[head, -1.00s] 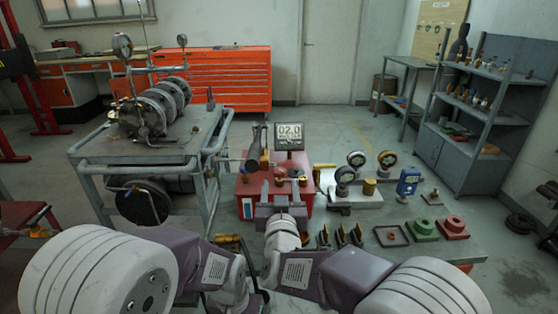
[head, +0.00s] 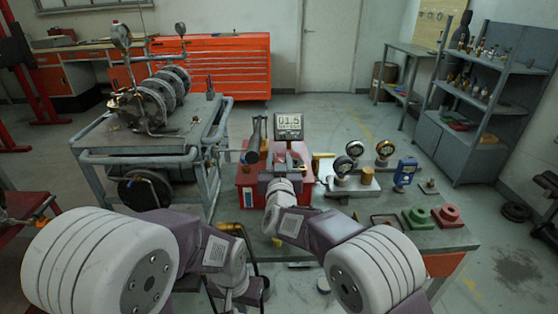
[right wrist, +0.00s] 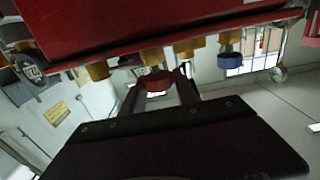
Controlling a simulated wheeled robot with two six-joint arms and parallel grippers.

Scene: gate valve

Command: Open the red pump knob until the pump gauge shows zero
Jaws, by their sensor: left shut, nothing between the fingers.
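The pump is a red box (head: 247,196) on the bench, with a digital gauge (head: 289,122) reading about 01.5. In the right wrist view the red box (right wrist: 90,30) fills the top, with the red knob (right wrist: 157,82) below it and a blue knob (right wrist: 229,58) to its right. My right gripper (right wrist: 160,92) has its fingers apart, one on each side of the red knob, with gaps visible. In the head view my right arm covers the red knob. My left gripper (head: 252,289) is low at the bottom centre, mostly hidden by its arm, empty.
Dial gauges on a block (head: 353,186), a blue meter (head: 405,172) and green (head: 418,216) and red (head: 446,214) flanges stand on the bench to the right. A metal cart (head: 150,150) with a valve assembly stands at the left.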

